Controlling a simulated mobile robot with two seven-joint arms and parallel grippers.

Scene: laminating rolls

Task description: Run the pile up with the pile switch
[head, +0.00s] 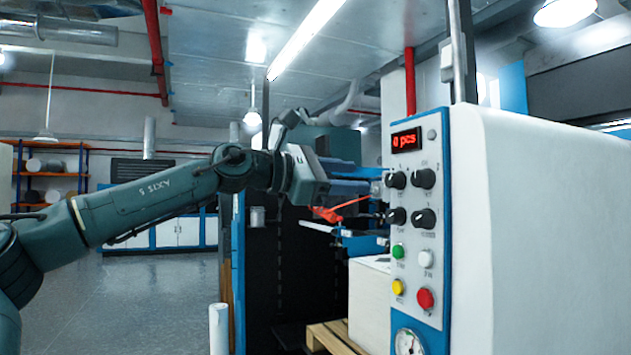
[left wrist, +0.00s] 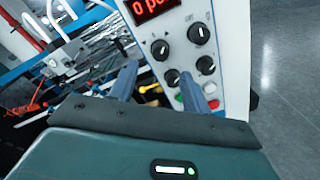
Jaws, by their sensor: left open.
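A blue-framed control panel (head: 411,235) on a white machine carries several black rotary knobs. The labels are too small to read, so I cannot tell which one is the pile switch. The upper left knob (head: 396,180) and lower left knob (head: 396,216) are the nearest to my left gripper (head: 375,186), which points at the panel from the left, open and empty. In the left wrist view, the lower left knob (left wrist: 172,77) shows between the open fingers; contact cannot be told. A white pile (head: 369,300) stands low on a wooden pallet (head: 335,337), partly hidden by the panel.
A red display (head: 406,140) reads "0 pcs". Green (head: 397,251), white (head: 425,258), yellow (head: 397,287) and red (head: 425,298) buttons sit below the knobs, above a gauge (head: 408,342). A blue post (head: 238,275) stands left of the pile. Open floor (head: 150,300) lies further left.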

